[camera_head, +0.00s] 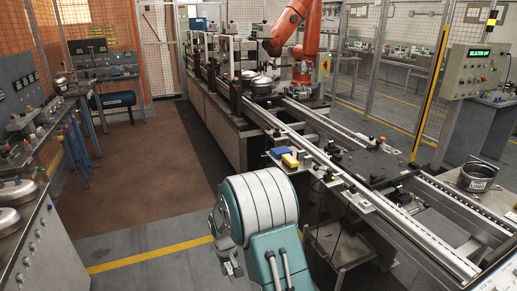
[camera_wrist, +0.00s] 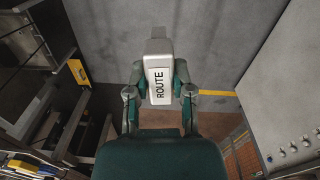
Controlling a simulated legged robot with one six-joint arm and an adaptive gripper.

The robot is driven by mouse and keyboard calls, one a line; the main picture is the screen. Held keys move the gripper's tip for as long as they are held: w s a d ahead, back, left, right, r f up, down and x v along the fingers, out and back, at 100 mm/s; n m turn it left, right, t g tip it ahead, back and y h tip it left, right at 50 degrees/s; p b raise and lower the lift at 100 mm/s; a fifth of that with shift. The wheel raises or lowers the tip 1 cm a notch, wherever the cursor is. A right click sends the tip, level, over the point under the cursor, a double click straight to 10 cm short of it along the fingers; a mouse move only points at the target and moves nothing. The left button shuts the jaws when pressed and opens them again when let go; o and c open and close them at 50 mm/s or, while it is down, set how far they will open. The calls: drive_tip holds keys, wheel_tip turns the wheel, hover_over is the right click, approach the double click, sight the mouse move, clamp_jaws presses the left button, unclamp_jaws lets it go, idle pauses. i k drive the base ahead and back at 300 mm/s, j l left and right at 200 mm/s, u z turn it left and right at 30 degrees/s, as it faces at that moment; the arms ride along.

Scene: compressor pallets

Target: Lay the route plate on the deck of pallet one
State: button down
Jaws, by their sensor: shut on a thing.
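A pale grey plate (camera_wrist: 160,98) printed ROUTE is between the two green fingers of my gripper (camera_wrist: 159,76) in the wrist view. The fingers are shut on its sides, and it is held over the grey floor. In the head view my bent arm fills the lower middle, left of the conveyor; the plate cannot be made out there. A dark flat pallet deck (camera_head: 372,163) lies on the conveyor rails to the right of my arm. No number is readable on it, so I cannot tell if it is pallet one.
Blue and yellow blocks (camera_head: 290,160) sit at the conveyor's near edge, close to my arm. A dark pot (camera_head: 478,176) stands at the right. An orange robot arm (camera_head: 290,30) is at the back. Benches line the left; the brown floor (camera_head: 150,165) between is clear.

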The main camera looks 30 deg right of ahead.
sight(363, 166)
drive_tip(key=i+l+u, duration=0.2)
drive_tip(key=i, duration=1.05)
drive_tip(key=i+j, duration=0.1)
drive_tip(key=i, duration=0.45)
drive_tip(key=i+j+z, duration=0.1)
drive_tip(key=i, duration=0.45)
drive_tip(key=z, duration=1.35)
drive_tip(key=i+j, duration=0.05)
drive_tip(key=j, duration=0.05)
